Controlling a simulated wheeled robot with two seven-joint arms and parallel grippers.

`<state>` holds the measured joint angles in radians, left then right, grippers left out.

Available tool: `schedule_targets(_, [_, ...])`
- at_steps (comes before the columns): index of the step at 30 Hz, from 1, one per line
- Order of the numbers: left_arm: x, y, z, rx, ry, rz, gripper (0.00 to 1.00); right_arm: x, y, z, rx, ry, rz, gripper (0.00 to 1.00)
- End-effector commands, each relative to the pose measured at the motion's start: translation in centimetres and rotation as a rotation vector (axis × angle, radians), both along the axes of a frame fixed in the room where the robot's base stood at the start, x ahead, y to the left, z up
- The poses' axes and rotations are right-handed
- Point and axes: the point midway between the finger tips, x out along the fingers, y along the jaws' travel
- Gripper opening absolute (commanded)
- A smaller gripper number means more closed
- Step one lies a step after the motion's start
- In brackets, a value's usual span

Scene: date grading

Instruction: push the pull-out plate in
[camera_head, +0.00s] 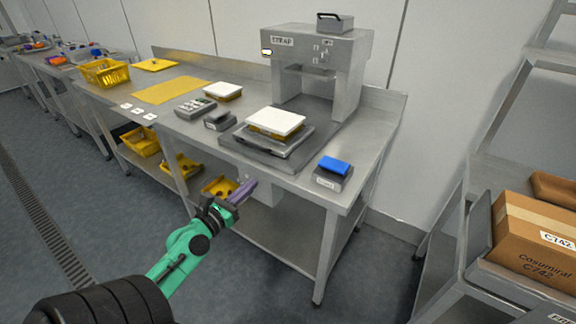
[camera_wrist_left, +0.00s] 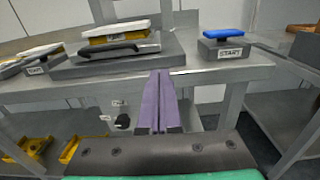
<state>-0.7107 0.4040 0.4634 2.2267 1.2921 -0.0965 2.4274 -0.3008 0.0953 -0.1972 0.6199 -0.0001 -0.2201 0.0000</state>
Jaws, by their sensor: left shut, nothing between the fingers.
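The pull-out plate (camera_head: 296,147) is a dark grey slab with a black handle bar along its front. The plate also shows in the wrist view (camera_wrist_left: 75,68), at the upper left. My left gripper (camera_head: 250,186) has purple fingers, shut with nothing between them. It is in front of the table's front edge, below and apart from the plate. In the wrist view its fingertips (camera_wrist_left: 160,76) point toward the table edge.
A box with a blue START button (camera_head: 335,165) stands right of the plate, close to the front edge. A scale and another yellow tray (camera_head: 223,91) stand to the left. Yellow bins (camera_head: 218,187) lie on the lower shelf. A cardboard box (camera_head: 535,240) rests on a rack at right.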

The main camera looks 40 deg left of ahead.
Motion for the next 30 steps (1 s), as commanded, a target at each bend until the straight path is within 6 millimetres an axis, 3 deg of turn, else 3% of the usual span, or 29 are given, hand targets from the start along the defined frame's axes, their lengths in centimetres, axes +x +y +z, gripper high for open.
schedule_targets(5, [1.7, 0.0, 0.9, -0.024, -0.012, -0.001, 0.0, 0.0, 0.8, 1.2, 0.011, 0.0, -0.002, 0.5])
schedule_targets(10, [5.3, 0.0, 1.0, -0.021, -0.011, -0.002, 0.0, 0.0, 2.0, 2.5, 0.027, 0.0, -0.003, 0.5])
schedule_targets(21, [12.8, 0.1, 0.4, -0.018, -0.007, -0.003, 0.0, 0.0, 1.2, 3.4, 0.017, 0.0, 0.0, 0.5])
schedule_targets(30, [14.0, 0.2, 0.3, -0.017, -0.006, -0.003, 0.0, 0.1, 1.1, 3.5, 0.015, -0.001, -0.003, 0.5])
